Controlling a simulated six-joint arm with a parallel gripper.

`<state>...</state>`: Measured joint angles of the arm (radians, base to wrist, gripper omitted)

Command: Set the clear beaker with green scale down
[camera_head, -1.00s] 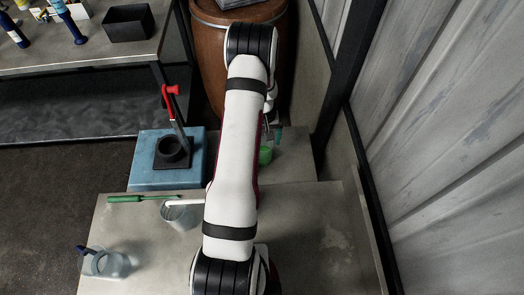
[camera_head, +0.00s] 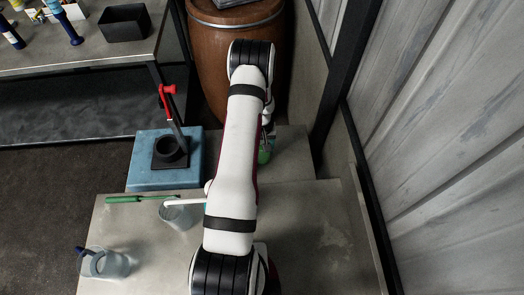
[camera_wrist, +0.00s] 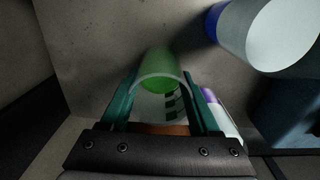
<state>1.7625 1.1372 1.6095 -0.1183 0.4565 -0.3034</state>
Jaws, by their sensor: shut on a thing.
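My gripper (camera_wrist: 165,110) has its teal fingers shut on the beaker (camera_wrist: 160,105), which is clear with green in its far part and dark scale marks on its wall. The beaker lies between the fingers in the wrist view, over a grey surface. In the head view only a green patch of it (camera_head: 265,156) shows beside my arm, near the raised grey step at the back. My arm hides most of the gripper there. I cannot tell whether the beaker's base touches the surface.
A blue block (camera_head: 142,177) with a black holder (camera_head: 170,155) and red-topped lever (camera_head: 167,92) stands left of my arm. A clear beaker (camera_head: 177,217), a green rod (camera_head: 125,199) and a blue-handled beaker (camera_head: 105,265) are on the grey table (camera_head: 300,250). A wall bounds the right.

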